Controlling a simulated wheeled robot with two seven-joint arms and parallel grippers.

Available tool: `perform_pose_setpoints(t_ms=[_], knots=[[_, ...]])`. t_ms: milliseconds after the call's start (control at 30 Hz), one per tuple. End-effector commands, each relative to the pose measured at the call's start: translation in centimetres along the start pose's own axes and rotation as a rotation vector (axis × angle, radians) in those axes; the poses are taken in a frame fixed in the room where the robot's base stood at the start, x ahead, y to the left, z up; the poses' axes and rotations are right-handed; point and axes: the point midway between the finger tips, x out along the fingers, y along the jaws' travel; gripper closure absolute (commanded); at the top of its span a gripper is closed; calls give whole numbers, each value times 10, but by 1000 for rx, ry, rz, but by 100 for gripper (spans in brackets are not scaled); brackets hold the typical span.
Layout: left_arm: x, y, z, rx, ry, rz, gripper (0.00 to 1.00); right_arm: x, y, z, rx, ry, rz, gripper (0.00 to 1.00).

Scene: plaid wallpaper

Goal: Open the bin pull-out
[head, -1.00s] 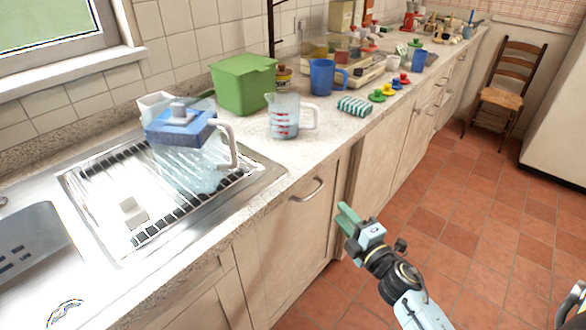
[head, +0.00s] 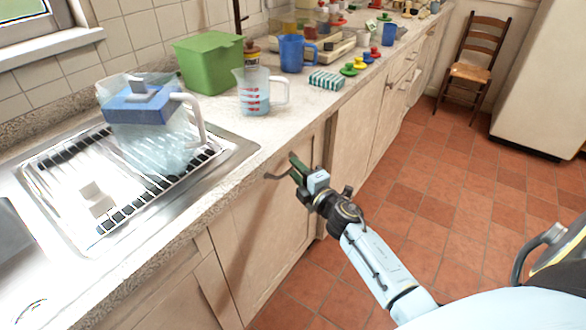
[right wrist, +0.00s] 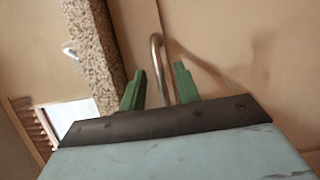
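The bin pull-out is most likely the plain beige front (head: 262,235) below the counter, beside the sink unit; it looks closed. Its curved metal handle (head: 277,177) is near the top of that front. My right gripper (head: 297,170) is at the handle's right end and partly covers it. In the right wrist view, the green fingers (right wrist: 159,90) are apart. The metal handle (right wrist: 156,65) runs between them, with a gap to each finger. I cannot tell how deep the handle sits between them. My left gripper is not in view.
The speckled counter edge (head: 190,228) runs just above the front. On top stand a water-filter jug (head: 150,135), a measuring jug (head: 254,95) and a green bin (head: 208,62). The tiled floor (head: 440,205) is clear toward the wooden chair (head: 478,70).

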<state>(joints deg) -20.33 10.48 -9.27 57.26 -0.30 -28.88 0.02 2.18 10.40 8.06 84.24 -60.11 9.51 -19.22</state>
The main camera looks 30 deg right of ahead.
Motion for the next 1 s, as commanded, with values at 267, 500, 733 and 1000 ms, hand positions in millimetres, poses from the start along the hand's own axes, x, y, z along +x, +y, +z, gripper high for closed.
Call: perform_pose_setpoints(t_ms=[267, 500, 733, 1000], knots=[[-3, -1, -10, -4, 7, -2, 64, 20, 0, 0, -1, 0, 0, 68], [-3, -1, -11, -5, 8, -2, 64, 21, 0, 0, -1, 0, -1, 68], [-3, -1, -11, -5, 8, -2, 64, 21, 0, 0, 0, 0, 0, 94], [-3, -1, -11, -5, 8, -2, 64, 20, 0, 0, 0, 0, -1, 100]])
